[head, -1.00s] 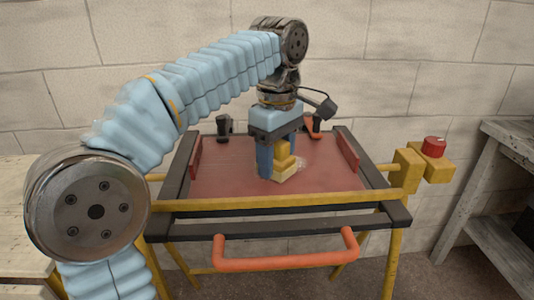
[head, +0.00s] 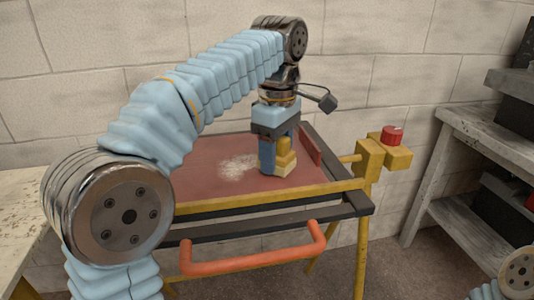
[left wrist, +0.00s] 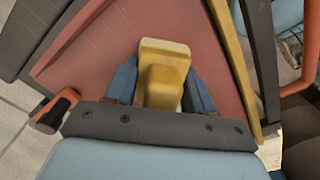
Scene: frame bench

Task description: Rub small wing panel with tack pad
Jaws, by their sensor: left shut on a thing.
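The small wing panel (head: 205,178) is a flat reddish-brown sheet lying in the bench frame; it also shows in the left wrist view (left wrist: 95,65). A pale dusty patch (head: 237,167) lies on it. My left gripper (head: 278,157) is shut on the tack pad (head: 284,158), a yellow block with a cream base. The pad is held low over the panel's right part, right of the patch; it looks down on the surface, but contact is hard to see. In the left wrist view the pad (left wrist: 162,75) sits between the blue fingers. My right gripper is out of view.
The bench has a yellow front rail (head: 240,202), an orange handle (head: 255,262) and a raised red strip (head: 308,147) at the right. A red knob (head: 392,134) on yellow blocks stands beyond it. Grey shelving (head: 455,215) stands at the right.

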